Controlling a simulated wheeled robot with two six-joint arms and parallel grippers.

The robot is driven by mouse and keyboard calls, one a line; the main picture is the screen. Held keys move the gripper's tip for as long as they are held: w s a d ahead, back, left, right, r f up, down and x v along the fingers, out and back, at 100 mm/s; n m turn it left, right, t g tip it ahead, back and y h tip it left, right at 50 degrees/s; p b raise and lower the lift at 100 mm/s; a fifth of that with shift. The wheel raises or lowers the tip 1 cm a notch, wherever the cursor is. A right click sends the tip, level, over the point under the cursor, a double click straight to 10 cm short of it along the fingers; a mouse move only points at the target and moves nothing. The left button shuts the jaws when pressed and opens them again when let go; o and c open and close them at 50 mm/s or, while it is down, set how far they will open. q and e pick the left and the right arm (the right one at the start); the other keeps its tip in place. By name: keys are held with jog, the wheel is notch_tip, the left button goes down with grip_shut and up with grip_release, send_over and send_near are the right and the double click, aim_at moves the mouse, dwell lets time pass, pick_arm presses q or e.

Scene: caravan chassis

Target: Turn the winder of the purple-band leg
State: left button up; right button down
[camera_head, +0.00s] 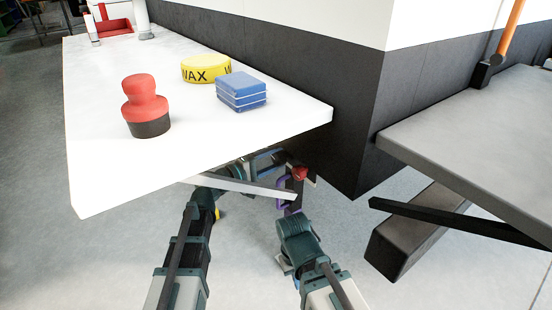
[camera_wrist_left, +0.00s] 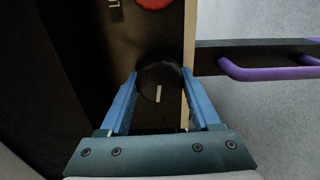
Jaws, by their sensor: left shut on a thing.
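In the left wrist view, a dark round knob (camera_wrist_left: 158,72) with a pale line on it sits on a dark upright post. The two blue fingers of my left gripper (camera_wrist_left: 159,80) are on either side of it, shut on it. A purple bar (camera_wrist_left: 262,72) runs along a dark beam to the right. In the head view, my left gripper (camera_head: 270,157) reaches beneath the white table's edge, beside the dark leg (camera_head: 295,185) with purple on it (camera_head: 282,194) and a red part (camera_head: 299,173). My right arm's end (camera_head: 298,240) is just below; its jaws are not clear.
The white tabletop (camera_head: 95,160) overhangs my left arm and holds a red-topped item (camera_head: 146,102), a yellow wax tin (camera_head: 206,68) and a blue block (camera_head: 241,92). A pale strut (camera_head: 240,187) runs beneath it. A grey slab (camera_head: 480,130) and dark wall (camera_head: 360,115) are right.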

pick_arm(q)
jog(key=m, duration=0.5)
jog(key=shift+m, duration=0.4)
jog(key=shift+s, duration=0.1)
dwell(0.3)
jog(key=o, duration=1.4)
jog(key=v, duration=1.3)
jog(key=shift+s+a, duration=0.2)
jog(key=shift+a, duration=0.15)
jog(key=shift+s, duration=0.1)
